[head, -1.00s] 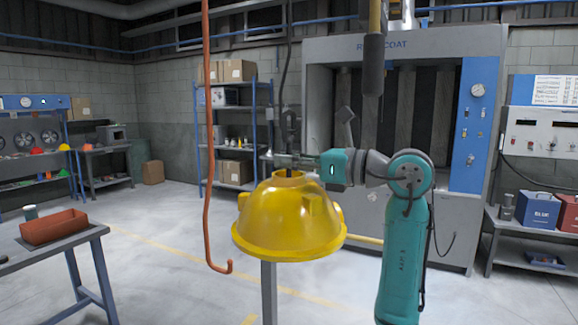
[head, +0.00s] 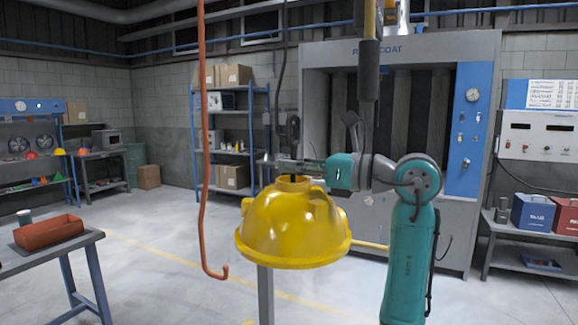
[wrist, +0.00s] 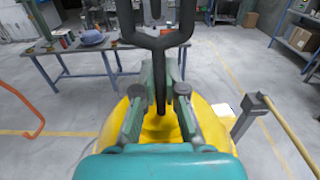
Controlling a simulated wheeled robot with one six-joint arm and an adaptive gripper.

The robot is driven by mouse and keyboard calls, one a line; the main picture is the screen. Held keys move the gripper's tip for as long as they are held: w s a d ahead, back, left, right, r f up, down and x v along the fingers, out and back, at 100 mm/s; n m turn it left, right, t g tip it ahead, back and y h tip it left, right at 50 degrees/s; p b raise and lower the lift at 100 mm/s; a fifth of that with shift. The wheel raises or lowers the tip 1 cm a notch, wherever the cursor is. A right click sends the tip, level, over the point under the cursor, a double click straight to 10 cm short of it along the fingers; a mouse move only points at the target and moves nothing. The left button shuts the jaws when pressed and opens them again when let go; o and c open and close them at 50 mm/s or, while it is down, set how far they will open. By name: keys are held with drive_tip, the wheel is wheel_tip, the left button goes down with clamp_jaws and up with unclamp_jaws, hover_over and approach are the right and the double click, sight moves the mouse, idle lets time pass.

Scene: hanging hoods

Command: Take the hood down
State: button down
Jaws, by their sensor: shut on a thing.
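The hood (head: 292,228) is a yellow, dome-shaped shell with its wide rim downward, in the middle of the head view. A dark stem with a loop (head: 293,128) rises from its top collar. My gripper (head: 283,162) reaches in from the right, just above the collar. In the wrist view my gripper's fingers (wrist: 158,95) close around the dark stem, with the yellow hood (wrist: 208,125) below. A thin dark cable (head: 282,50) hangs from above, its lower end left of the loop in the picture. I cannot tell whether cable and loop touch.
An orange hooked rod (head: 204,140) hangs left of the hood. A grey post (head: 265,295) stands below it. A table (head: 88,240) with a red-brown bin (head: 48,231) is at left. A large grey booth (head: 400,45) stands behind my arm. Floor between is clear.

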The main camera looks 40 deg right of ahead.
drive_tip(key=shift+v, duration=0.95)
drive_tip(key=v, duration=1)
drive_tip(key=shift+r, duration=0.25)
